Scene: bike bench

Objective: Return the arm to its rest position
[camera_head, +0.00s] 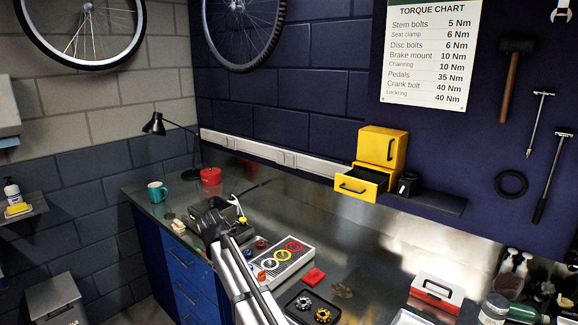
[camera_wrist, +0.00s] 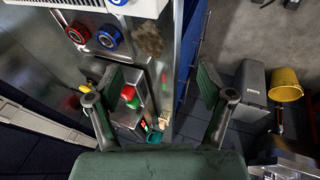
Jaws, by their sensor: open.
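My arm reaches up from the bottom of the head view over the steel workbench (camera_head: 365,250). Its dark far end is above the bench's left part, near a small grey device with a green light. In the wrist view my gripper (camera_wrist: 165,82) is open, its two dark finger pads wide apart with nothing held between them. Below and beyond the fingers are the bench edge, red and green buttons (camera_wrist: 130,97) and a teal mug (camera_wrist: 154,138). The mug (camera_head: 157,191) also stands at the bench's far left in the head view.
A black lamp (camera_head: 155,124) and red tin (camera_head: 210,177) stand at the back left. A ring-marked tray (camera_head: 285,260) and black parts tray (camera_head: 312,308) lie beside my arm. A yellow drawer cabinet (camera_head: 382,148) has one drawer open. A grey bin (camera_wrist: 252,92) stands on the floor.

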